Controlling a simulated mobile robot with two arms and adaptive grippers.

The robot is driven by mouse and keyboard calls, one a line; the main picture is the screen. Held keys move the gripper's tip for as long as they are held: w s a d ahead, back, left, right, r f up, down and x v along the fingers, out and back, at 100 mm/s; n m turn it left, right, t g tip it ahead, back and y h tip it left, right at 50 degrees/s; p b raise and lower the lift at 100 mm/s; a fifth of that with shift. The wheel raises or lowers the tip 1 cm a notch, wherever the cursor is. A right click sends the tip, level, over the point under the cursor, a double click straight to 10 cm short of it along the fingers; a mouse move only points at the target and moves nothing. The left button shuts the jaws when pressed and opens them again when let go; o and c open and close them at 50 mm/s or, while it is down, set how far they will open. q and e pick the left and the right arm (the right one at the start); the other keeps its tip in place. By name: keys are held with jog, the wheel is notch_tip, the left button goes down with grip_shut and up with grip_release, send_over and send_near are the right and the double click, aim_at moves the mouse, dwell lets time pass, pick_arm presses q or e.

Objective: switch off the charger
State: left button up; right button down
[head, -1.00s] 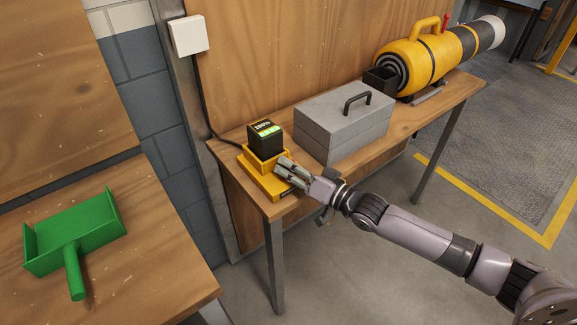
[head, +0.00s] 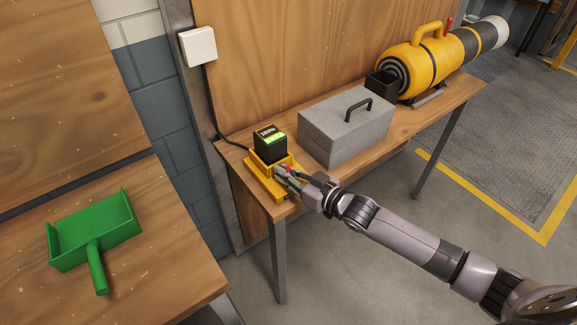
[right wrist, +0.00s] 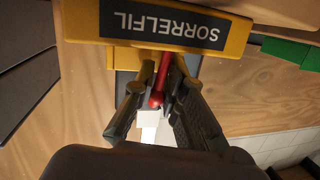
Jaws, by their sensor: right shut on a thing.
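The yellow charger (head: 257,178) sits near the left end of the wooden bench, with a black battery (head: 269,150) upright in it. The battery has a small green lit strip. My right gripper (head: 284,175) is at the charger's front right side. In the right wrist view, its two dark fingers (right wrist: 162,88) are shut on a thin red lever with a ball end (right wrist: 156,100), beside the yellow charger body labelled SORRELFIL (right wrist: 165,25). The charger hides part of the lever. My left gripper is not in view.
A grey toolbox (head: 345,128) stands on the bench (head: 405,130) right of the charger. A black open box (head: 382,84) and a yellow cylindrical machine (head: 432,65) are farther right. A cable runs from the charger to a white wall box (head: 198,46). A green scoop (head: 95,232) lies on the left table.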

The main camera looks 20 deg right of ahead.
jog(key=shift+s+a+r+n, duration=0.1)
jog(key=shift+a+n, duration=0.1)
jog(key=shift+n, duration=0.2)
jog(key=shift+p, duration=0.3)
jog(key=c, duration=1.7)
grip_release()
jog(key=shift+s+d, duration=0.15)
jog(key=shift+s, duration=0.2)
jog(key=v, duration=1.1)
jog(key=shift+r, duration=0.2)
